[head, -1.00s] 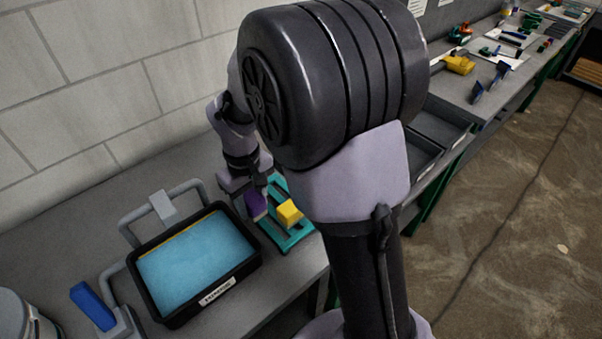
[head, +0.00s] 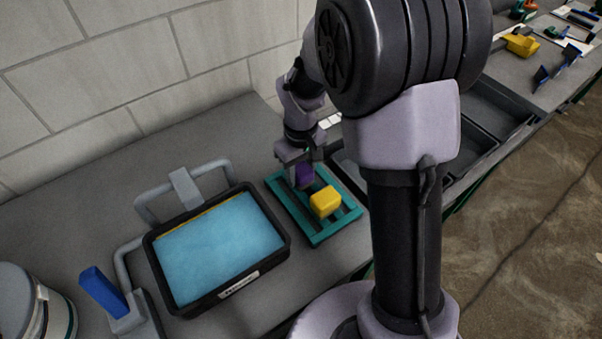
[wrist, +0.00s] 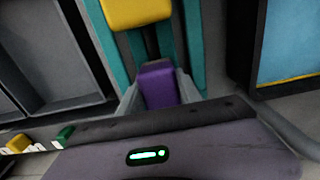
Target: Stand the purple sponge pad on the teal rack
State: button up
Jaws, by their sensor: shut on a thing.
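The purple sponge pad (wrist: 160,86) is between the two fingers of my gripper (wrist: 158,94) in the wrist view. In the head view the purple pad (head: 304,176) shows just below my gripper (head: 301,170), over the back part of the teal rack (head: 318,236). The teal rack (wrist: 190,42) also shows in the wrist view, with its bars running beside the pad. The pad looks upright. I cannot tell whether its lower edge touches the rack. A yellow sponge (head: 325,202) stands on the rack in front of the purple pad; it also shows in the wrist view (wrist: 136,12).
A black tray of blue liquid (head: 284,252) stands left of the rack. A blue-handled tool (head: 103,290) and a white bucket (head: 27,306) are at the far left. Grey bins (head: 481,130) lie to the right. A block wall (head: 130,70) closes the back.

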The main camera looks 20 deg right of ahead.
aim_at(301, 166)
jog(key=shift+f, duration=0.1)
jog(key=o, duration=1.2)
notch_tip(301, 166, up, 12)
jog(key=p, duration=0.4)
jog(key=shift+f+p, duration=0.1)
jog(key=shift+p, duration=0.2)
jog(key=s+a+r+m+t, duration=0.1)
jog(key=s+r+m+t, duration=0.1)
jog(key=s+r, duration=0.2)
jog(key=s+a+r+m+t+y, duration=0.1)
jog(key=s+r+m+t, duration=0.1)
jog(key=s, duration=0.6)
jog(key=s+a+r+m+t+y, duration=0.1)
jog(key=s+r+m, duration=0.3)
jog(key=s+r, duration=0.3)
jog(key=shift+s+a+t, duration=0.1)
jog(key=shift+a+t, duration=0.3)
